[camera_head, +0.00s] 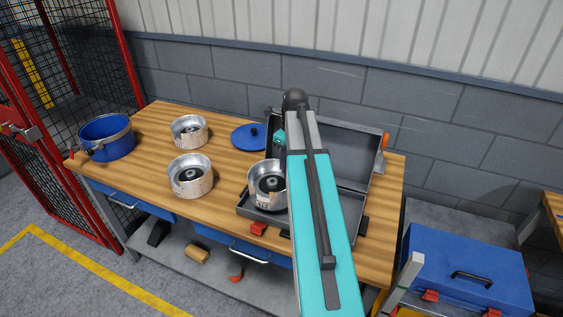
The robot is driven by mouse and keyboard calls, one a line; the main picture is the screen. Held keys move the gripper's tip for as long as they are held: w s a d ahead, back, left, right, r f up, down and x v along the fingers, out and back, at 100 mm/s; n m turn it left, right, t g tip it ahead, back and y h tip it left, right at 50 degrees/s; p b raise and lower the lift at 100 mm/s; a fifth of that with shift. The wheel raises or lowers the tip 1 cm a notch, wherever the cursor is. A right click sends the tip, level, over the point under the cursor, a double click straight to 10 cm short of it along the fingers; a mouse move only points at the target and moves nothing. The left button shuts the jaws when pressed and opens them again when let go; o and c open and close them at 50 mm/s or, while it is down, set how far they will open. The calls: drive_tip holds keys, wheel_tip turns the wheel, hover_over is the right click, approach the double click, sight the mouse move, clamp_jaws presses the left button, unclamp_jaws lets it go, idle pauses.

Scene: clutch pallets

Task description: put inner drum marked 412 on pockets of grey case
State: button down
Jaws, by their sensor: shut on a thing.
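A silver inner drum (267,188) with a dark hub and a small label on its front is at the left part of the open grey case (246,207). The label is too small to read surely. My gripper (281,158) comes down at the drum's back right rim and is shut on it. My arm hides the fingertips and the drum's right side. The drum looks upright, over or in the case's front tray; I cannot tell whether it touches the pockets. Two similar silver drums stand left on the table, one behind (188,131) and one in front (190,177).
A grey block wall stands behind. A red mesh cage (85,60) borders the left. A blue toolbox (465,268) stands at lower right.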

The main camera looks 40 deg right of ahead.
drive_tip(key=shift+r, duration=0.1)
drive_tip(key=shift+d+f+p, duration=0.3)
drive_tip(key=shift+f+p, duration=0.25)
drive_tip(key=shift+f, duration=0.35)
drive_tip(key=shift+d+f+p, duration=0.3)
drive_tip(key=shift+f+p, duration=0.2)
drive_tip(key=shift+f, duration=0.4)
drive_tip(key=c, duration=2)
unclamp_jaws()
drive_tip(key=shift+s+f, duration=0.1)
drive_tip(key=shift+s+d+r+b, duration=0.2)
drive_tip(key=shift+r+b, duration=0.3)
drive_tip(key=shift+r, duration=1.5)
drive_tip(key=shift+s+d+r+b, duration=0.15)
drive_tip(key=shift+r+b, duration=0.3)
drive_tip(key=shift+r, duration=1.55)
drive_tip(key=shift+s+d+r+b, duration=0.1)
drive_tip(key=shift+s+r+b, duration=0.3)
drive_tip(key=shift+r, duration=1.6)
